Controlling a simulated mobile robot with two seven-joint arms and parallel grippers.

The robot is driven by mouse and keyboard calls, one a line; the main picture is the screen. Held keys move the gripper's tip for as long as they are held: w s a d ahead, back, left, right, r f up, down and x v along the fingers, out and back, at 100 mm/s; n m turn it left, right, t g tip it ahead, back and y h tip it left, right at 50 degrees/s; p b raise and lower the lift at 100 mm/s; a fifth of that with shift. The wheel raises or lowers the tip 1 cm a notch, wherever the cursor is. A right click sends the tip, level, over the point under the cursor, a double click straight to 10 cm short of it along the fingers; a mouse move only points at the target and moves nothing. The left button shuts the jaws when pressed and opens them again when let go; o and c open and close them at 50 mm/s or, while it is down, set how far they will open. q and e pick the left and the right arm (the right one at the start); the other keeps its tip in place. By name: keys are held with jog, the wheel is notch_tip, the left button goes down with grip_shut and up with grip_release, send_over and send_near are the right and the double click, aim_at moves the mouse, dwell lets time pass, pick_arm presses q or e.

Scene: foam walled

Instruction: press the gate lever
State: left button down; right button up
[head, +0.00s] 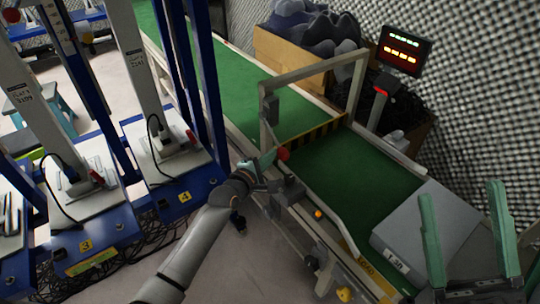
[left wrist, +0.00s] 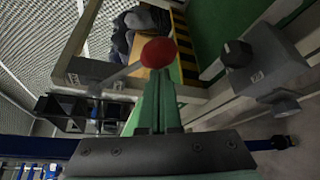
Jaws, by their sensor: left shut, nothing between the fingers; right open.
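The gate lever's red ball knob (head: 283,154) is at the near side of the conveyor, by the gate post. In the left wrist view the red knob (left wrist: 158,51) sits on a grey rod slanting up to it. My left gripper (head: 268,160) is shut and empty, its green fingertips right beside the knob. In the left wrist view the shut fingertips (left wrist: 159,82) lie just below the knob; I cannot tell whether they touch. The gate frame (head: 312,77) spans the belt above a yellow-black striped bar (head: 325,132). My right gripper (head: 464,192) is open and empty at the lower right.
The green conveyor belt (head: 355,178) runs diagonally. A grey labelled box (head: 428,232) stands on its near end. A display with lit digits (head: 404,50) stands behind. Blue-framed stations (head: 178,185) fill the left. A cardboard bin (head: 287,58) holds dark foam pieces. Open floor shows at lower centre.

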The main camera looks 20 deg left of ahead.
pick_arm(q)
jog(key=shift+r, duration=0.1)
jog(key=shift+s+d+r+p, duration=0.1)
jog(key=shift+d+p, duration=0.05)
jog(key=shift+p, duration=0.5)
jog(key=shift+r+p, duration=0.15)
jog(key=shift+p, duration=0.2)
